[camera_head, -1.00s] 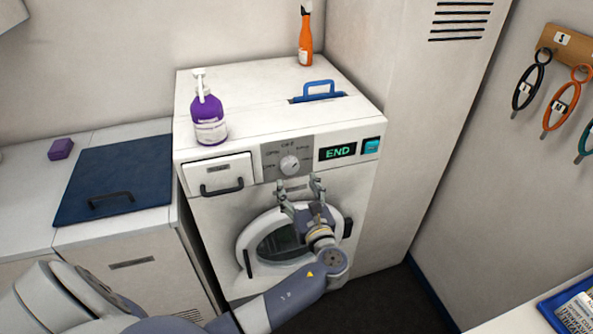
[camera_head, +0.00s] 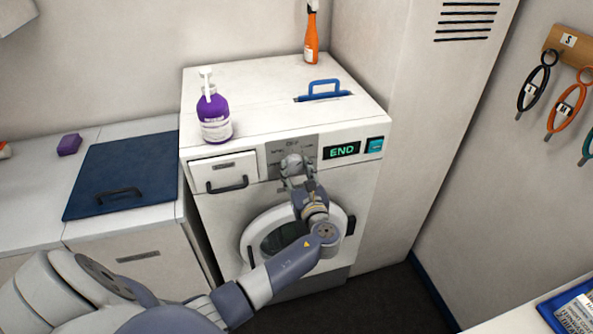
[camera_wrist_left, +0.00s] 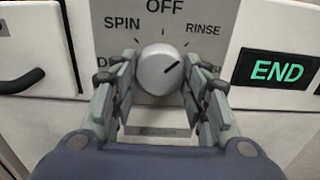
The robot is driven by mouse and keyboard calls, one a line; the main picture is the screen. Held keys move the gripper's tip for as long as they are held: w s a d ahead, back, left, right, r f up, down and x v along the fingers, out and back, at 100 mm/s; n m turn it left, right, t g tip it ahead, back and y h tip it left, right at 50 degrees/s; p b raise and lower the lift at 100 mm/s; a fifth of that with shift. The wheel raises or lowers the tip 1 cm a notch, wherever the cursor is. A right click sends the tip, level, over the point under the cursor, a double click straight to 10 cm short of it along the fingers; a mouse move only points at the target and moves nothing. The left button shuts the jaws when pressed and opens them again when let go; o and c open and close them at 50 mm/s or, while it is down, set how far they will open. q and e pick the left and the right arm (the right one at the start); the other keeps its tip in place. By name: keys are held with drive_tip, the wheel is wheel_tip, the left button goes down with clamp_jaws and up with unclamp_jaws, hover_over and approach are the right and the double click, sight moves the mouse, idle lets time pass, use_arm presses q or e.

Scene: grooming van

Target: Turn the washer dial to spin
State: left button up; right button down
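The washer dial is a round pale knob (camera_wrist_left: 160,70) on a grey panel, seen in the left wrist view. Its black pointer line slants up and right, toward RINSE. SPIN (camera_wrist_left: 122,23) is printed at its upper left and OFF at the top; lower labels are partly covered by the fingers. My left gripper (camera_wrist_left: 160,76) has a finger on each side of the dial, apparently touching it. My right gripper is not in view.
The display (camera_head: 342,150) reads END, with a teal button (camera_head: 374,145) beside it. A drawer with a dark handle (camera_head: 228,184) is left of the dial. A purple pump bottle (camera_head: 214,118) and an orange bottle (camera_head: 311,40) stand on top. The round door is below my gripper.

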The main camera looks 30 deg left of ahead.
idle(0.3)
use_arm(q)
drive_tip(key=n+b, duration=0.2)
drive_tip(key=n, duration=0.1)
drive_tip(key=shift+f+n+b, duration=0.15)
drive_tip(key=shift+n+b, duration=0.15)
drive_tip(key=shift+b, duration=0.1)
drive_tip(key=n+b, duration=0.4)
drive_tip(key=n, duration=0.1)
drive_tip(key=shift+w+d+n, duration=0.1)
drive_tip(key=shift+n, duration=0.2)
drive_tip(key=n+b, duration=0.5)
drive_tip(key=shift+r+n+b, duration=0.25)
drive_tip(key=shift+n+b, duration=1.2)
drive_tip(key=shift+n, duration=0.35)
drive_tip(key=o, duration=1.1)
